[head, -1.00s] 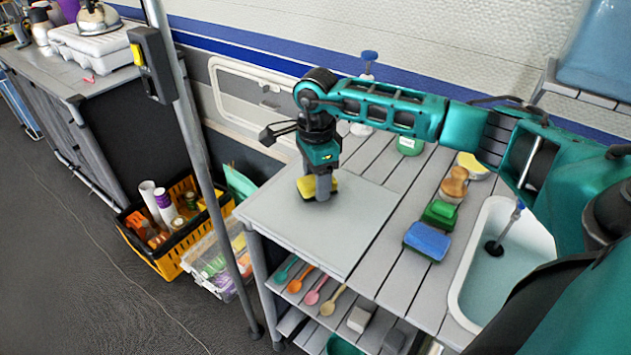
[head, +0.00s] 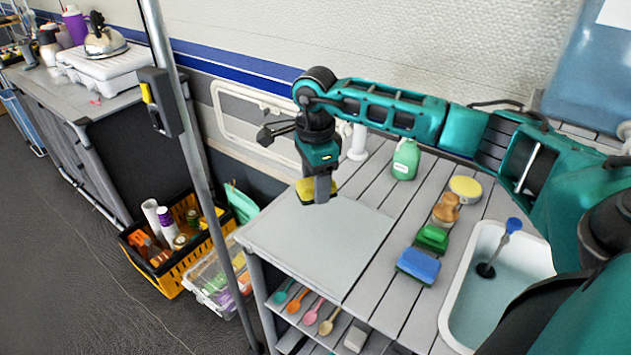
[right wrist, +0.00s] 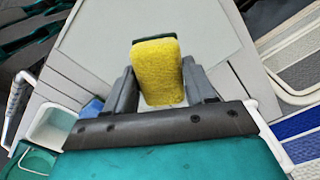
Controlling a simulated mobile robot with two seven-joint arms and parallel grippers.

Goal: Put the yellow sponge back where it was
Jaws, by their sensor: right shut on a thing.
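The yellow sponge (head: 311,193), with a dark green layer, is held by my right gripper (head: 318,190) above the grey board (head: 340,248) on the slatted table. In the right wrist view the sponge (right wrist: 157,72) stands between the two fingers of the gripper (right wrist: 160,85), its yellow side toward the camera. The gripper is shut on it. The sponge seems clear of the board, near its far left part. My left gripper is not in view.
To the right, a blue sponge (head: 418,266), a green sponge (head: 432,238), a wooden-handled brush (head: 446,209) and a yellow round tin (head: 465,188) stand in a row beside the sink (head: 450,318). A green bottle (head: 405,160) stands behind. A pole (head: 196,160) rises at left.

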